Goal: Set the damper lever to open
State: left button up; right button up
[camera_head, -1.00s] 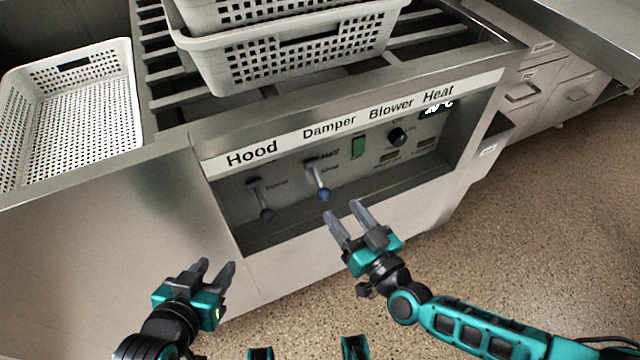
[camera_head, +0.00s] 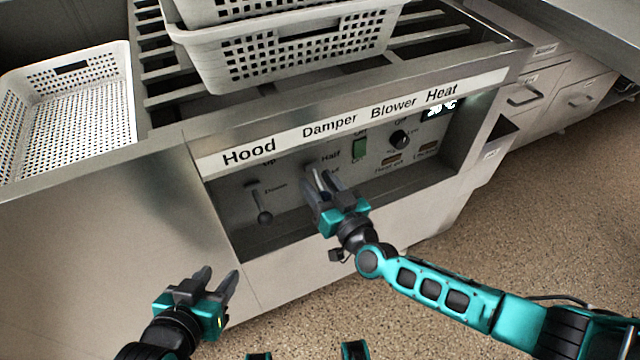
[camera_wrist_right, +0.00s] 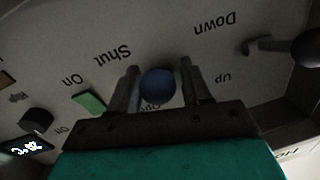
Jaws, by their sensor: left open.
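The damper lever has a blue ball knob (camera_wrist_right: 157,86), seen between my right gripper's fingers in the right wrist view. The fingers stand on either side of the knob, with a small gap at one side. In the head view my right gripper (camera_head: 324,183) covers most of the lever below the "Damper" label. In the wrist view, "Shut" is readable beside the knob and "Open" is partly hidden behind it. The lever's exact angle is hidden. My left gripper (camera_head: 218,284) is open and empty, low in front of the panel and apart from it.
The hood lever (camera_head: 263,205) is left of my right gripper. A green blower switch (camera_head: 359,147) and a black heat knob (camera_head: 399,138) are to its right. The controls sit in a recess with a lower ledge. White baskets (camera_head: 290,55) stand above.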

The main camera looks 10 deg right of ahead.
pick_arm(q)
jog(key=shift+a, duration=0.1)
pick_arm(e)
grip_shut()
pick_arm(q)
jog(key=shift+r, duration=0.15)
